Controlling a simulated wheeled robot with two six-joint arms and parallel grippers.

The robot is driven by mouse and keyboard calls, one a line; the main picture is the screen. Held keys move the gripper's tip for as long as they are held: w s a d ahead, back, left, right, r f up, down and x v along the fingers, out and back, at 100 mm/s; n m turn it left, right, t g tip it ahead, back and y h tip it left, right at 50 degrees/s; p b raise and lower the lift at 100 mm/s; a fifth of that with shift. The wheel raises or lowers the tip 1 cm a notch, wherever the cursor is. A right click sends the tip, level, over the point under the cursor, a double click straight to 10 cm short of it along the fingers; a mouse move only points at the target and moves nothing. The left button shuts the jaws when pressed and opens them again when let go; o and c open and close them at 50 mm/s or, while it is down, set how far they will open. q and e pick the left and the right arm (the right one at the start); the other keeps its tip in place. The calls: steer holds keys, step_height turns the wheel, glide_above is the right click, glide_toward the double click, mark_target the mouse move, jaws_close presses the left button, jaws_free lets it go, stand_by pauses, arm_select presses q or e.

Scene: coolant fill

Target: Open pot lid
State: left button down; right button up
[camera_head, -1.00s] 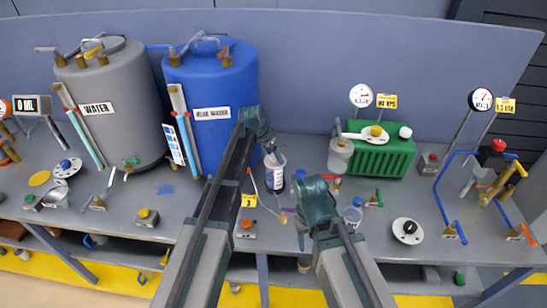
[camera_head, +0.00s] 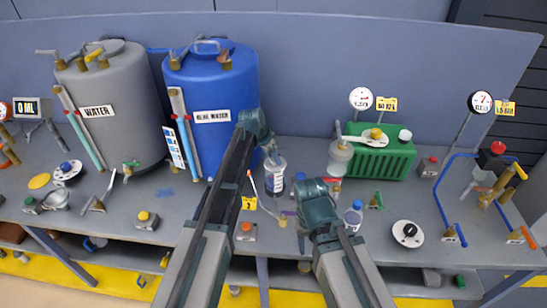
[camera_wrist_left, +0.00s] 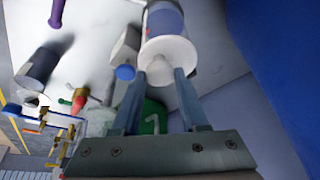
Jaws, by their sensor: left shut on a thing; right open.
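A clear cylinder (camera_head: 275,173) with a printed label and a white end stands upright on the bench, in front of the blue tank. I cannot tell whether it is the pot. My left gripper (camera_head: 267,147) is at its top. In the left wrist view my left gripper (camera_wrist_left: 161,78) is shut on a small knob at the cylinder's white round end (camera_wrist_left: 172,52). A lidded jar (camera_head: 339,158) stands left of the green radiator; it may be the pot instead. My right gripper (camera_head: 303,238) is open, pointing down at the bench front; its fingertips are partly hidden.
A small blue-capped bottle (camera_head: 353,214) stands right of my right gripper. The green radiator (camera_head: 380,152) and two gauges are behind. The blue tank (camera_head: 213,95) and grey tank (camera_head: 115,125) rise at left. A black knob (camera_head: 408,233) is at right.

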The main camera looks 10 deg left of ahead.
stand_by(0.8)
arm_select(q)
steer(key=shift+w+r+g+p, duration=0.8)
steer(key=shift+w+g+p, duration=0.2)
steer(key=shift+g+p, duration=0.15)
steer(key=shift+w+r+g, duration=0.15)
steer(key=shift+w+g, duration=0.15)
steer(key=shift+g, duration=0.35)
steer(key=shift+n+g, duration=0.3)
steer(key=shift+s, duration=0.1)
steer(key=shift+c, duration=2.1)
jaws_free()
steer(key=shift+r+p, duration=0.15)
steer(key=shift+p, duration=0.15)
